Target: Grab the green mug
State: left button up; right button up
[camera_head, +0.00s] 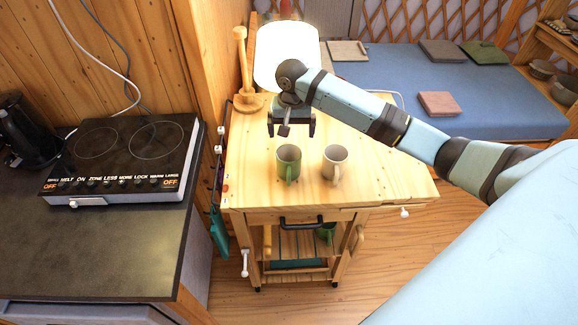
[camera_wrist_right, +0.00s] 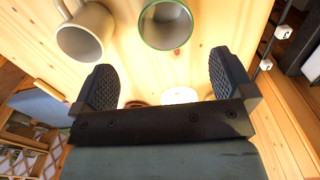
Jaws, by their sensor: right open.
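The green mug (camera_head: 289,165) stands upright on the wooden cart top (camera_head: 400,178), near its front edge. Its grey inside and green rim show at the top of the right wrist view (camera_wrist_right: 166,28). A beige mug (camera_head: 335,165) stands just to its right in the head view, and at upper left in the right wrist view (camera_wrist_right: 82,40). My right gripper (camera_head: 291,130) is open and empty behind and above the green mug, apart from it. In the right wrist view its two dark fingers (camera_wrist_right: 165,85) are wide apart. My left gripper is out of view.
A white lamp (camera_head: 286,55) and a wooden stand (camera_head: 243,75) are at the back of the cart. Another green mug (camera_head: 325,234) is partly visible on the lower shelf. A counter with a hotplate (camera_head: 125,155) lies left. The cart top's right side is clear.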

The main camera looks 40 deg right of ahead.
aim_at(291, 150)
notch_tip(291, 150, down, 8)
jog(key=shift+w, duration=0.1)
jog(key=shift+a+f+p, duration=0.15)
jog(key=shift+f+p, duration=0.2)
jog(key=shift+f, duration=1.05)
jog(key=shift+a+f+p, duration=0.15)
jog(key=shift+f+p, duration=0.15)
jog(key=shift+f, duration=1.05)
jog(key=shift+w, duration=0.1)
jog(key=c, duration=1.1)
